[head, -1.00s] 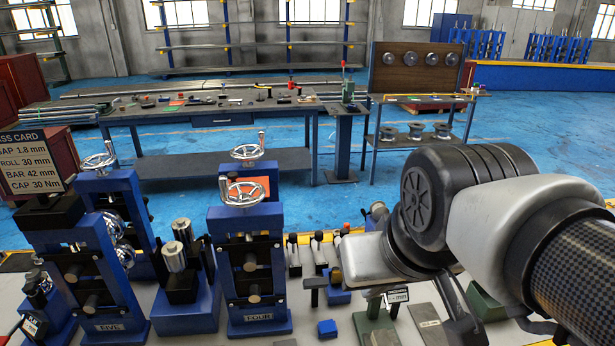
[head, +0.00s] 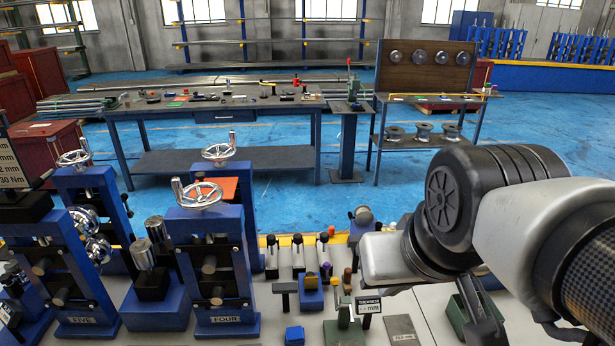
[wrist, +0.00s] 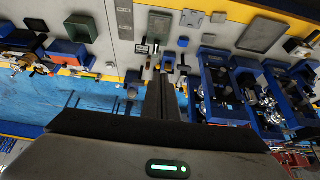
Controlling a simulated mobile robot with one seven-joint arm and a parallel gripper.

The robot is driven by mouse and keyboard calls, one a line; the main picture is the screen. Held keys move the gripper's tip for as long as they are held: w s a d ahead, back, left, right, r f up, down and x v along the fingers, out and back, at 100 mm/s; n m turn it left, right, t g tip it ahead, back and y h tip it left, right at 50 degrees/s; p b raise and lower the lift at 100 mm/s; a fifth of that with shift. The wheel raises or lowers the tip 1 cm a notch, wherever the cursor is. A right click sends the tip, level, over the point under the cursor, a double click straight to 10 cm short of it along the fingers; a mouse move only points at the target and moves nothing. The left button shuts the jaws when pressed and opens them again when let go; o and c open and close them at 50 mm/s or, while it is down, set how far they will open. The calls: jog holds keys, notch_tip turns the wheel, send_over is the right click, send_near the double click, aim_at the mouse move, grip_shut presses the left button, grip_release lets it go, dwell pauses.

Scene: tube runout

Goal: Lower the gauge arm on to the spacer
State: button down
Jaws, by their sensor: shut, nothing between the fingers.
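The thickness gauge, with a green base (head: 343,332) and a white "THICKNESS" display (head: 368,305), stands on the light bench at the front, left of my arm. A yellow-knobbed part (head: 338,292) shows above its base; I cannot tell clearly how the gauge arm sits. The display also shows in the wrist view (wrist: 142,49). I cannot pick out the spacer for sure; a small blue block (head: 295,335) lies left of the gauge. My gripper (wrist: 160,82) is shut and empty, apart from the gauge. In the head view its lower end is cut off.
Blue stand FOUR (head: 218,270) and stand FIVE (head: 78,275) rise at the left. Several dark-topped upright pieces (head: 298,255) stand behind the gauge. A grey plate (head: 402,328) lies right of it, with a green tray (head: 470,318) near my arm. A workbench (head: 230,112) stands across the blue floor.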

jog(key=w+d+f+m+g+y+b, duration=0.1)
jog(key=w+f+m+g+y+b, duration=0.2)
jog(key=w+f, duration=0.65)
jog(key=w+f+m+g+y+b, duration=0.1)
jog(key=w+f+m+y+b, duration=0.4)
jog(key=w, duration=0.7)
jog(key=w+d+f+m+t+y+b, duration=0.1)
jog(key=w+d+f+m+b, duration=0.1)
jog(key=f, duration=0.5)
jog(key=w+d+f+m+y+b, duration=0.2)
jog(key=w+d+f, duration=0.2)
jog(key=f, duration=0.3)
jog(key=w+d+f+m+t+y+b, duration=0.1)
jog(key=w+d+f, duration=0.3)
jog(key=f, duration=0.4)
jog(key=shift+w+m+t+b, duration=0.3)
jog(key=shift+w+m+b, duration=0.15)
jog(key=shift+w, duration=0.25)
jog(key=shift+a+f, duration=0.1)
jog(key=x, duration=1)
jog(key=shift+r, duration=0.25)
